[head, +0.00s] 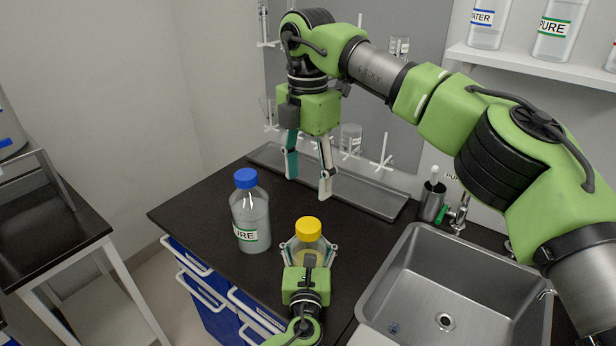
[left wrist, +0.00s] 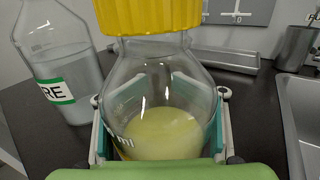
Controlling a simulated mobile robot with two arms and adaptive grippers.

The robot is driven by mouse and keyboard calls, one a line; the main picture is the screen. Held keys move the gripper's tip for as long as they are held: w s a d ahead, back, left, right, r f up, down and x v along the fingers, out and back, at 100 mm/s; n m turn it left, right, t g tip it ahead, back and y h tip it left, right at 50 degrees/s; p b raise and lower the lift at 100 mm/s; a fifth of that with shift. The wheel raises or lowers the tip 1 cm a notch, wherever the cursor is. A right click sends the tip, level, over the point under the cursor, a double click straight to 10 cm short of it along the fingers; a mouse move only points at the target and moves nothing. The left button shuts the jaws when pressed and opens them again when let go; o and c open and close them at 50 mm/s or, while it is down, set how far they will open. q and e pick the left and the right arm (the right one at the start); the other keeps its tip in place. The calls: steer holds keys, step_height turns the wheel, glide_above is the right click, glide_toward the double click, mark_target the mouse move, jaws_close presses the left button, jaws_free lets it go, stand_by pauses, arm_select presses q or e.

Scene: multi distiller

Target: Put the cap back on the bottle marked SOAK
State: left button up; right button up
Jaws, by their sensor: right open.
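A clear glass bottle (head: 308,255) with pale yellow liquid stands on the black bench. A yellow cap (head: 308,228) sits on its neck. The bottle (left wrist: 158,110) and cap (left wrist: 150,15) fill the middle of the left wrist view. Only "ml" of its print shows; no SOAK mark is readable. My left gripper (head: 309,246) comes in from the front, its fingers closed around the bottle's sides. My right gripper (head: 308,186) is open and empty, pointing down above the bench behind the bottle.
A blue-capped bottle (head: 250,220) marked PURE stands close on the left. A metal tray (head: 375,197) lies along the wall under a peg board. A steel sink (head: 440,290) is at the right, with a cup (head: 431,204) holding a tool behind it. Shelf bottles (head: 556,30) stand above.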

arm_select(q)
steer(key=o, duration=0.6)
steer(key=shift+c, duration=0.2)
steer(key=s, duration=1.2)
steer(key=shift+a, duration=0.3)
